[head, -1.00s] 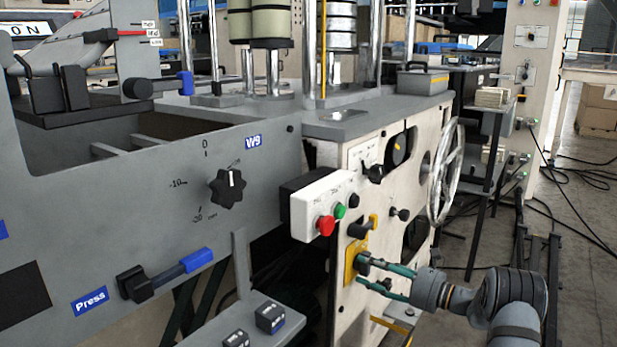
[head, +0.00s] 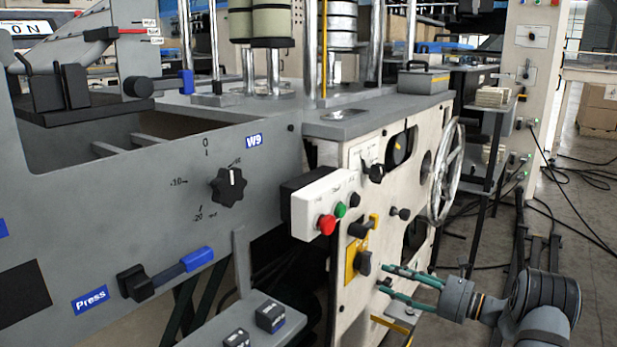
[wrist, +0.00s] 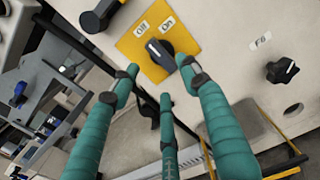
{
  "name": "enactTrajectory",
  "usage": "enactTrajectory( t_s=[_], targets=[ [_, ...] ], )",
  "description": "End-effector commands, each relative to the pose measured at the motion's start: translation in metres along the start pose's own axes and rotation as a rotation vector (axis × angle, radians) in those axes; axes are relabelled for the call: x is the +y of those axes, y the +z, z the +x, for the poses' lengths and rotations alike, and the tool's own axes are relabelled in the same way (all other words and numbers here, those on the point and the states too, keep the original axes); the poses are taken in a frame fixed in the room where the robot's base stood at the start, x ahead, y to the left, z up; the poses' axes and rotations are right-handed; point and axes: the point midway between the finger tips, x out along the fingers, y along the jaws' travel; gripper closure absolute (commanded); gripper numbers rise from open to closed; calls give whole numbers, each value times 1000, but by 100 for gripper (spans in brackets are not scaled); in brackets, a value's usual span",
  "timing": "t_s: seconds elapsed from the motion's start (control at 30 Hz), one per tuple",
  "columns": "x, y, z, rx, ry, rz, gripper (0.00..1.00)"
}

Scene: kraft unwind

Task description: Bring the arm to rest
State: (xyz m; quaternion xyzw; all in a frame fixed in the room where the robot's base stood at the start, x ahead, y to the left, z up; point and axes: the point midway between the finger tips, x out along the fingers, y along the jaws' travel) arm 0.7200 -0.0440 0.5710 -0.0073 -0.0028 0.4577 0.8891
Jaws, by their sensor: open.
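My gripper (head: 386,280), with teal fingers, is open and empty in front of the white machine panel in the head view. It is a little to the right of and below a black rotary knob (head: 362,262) on a yellow plate (head: 350,272). In the wrist view the open fingers (wrist: 158,85) point toward the panel. The same knob (wrist: 160,52) shows there just beyond the fingertips, between the words Off and On, with its white mark toward the Off side. The fingers appear apart from the knob.
A control box (head: 322,205) with red and green buttons juts out above the yellow plate. A large handwheel (head: 446,172) is on the panel's right. A small yellow-edged step (head: 398,328) lies below my gripper.

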Motion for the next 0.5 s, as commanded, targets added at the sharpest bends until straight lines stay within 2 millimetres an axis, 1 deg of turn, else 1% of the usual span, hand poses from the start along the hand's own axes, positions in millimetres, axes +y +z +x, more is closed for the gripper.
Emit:
enactTrajectory(
  t_s=[0.1,0.3,0.33,0.37,0.5],
  targets=[
    [-1,0,25,0,-1,-1,54],
    [-1,0,67,-1,-2,-1,54],
    [-1,1,71,-1,-3,5,54],
    [-3,3,67,-1,-8,48,54],
    [-1,3,68,-1,-5,182,54]
  ],
)
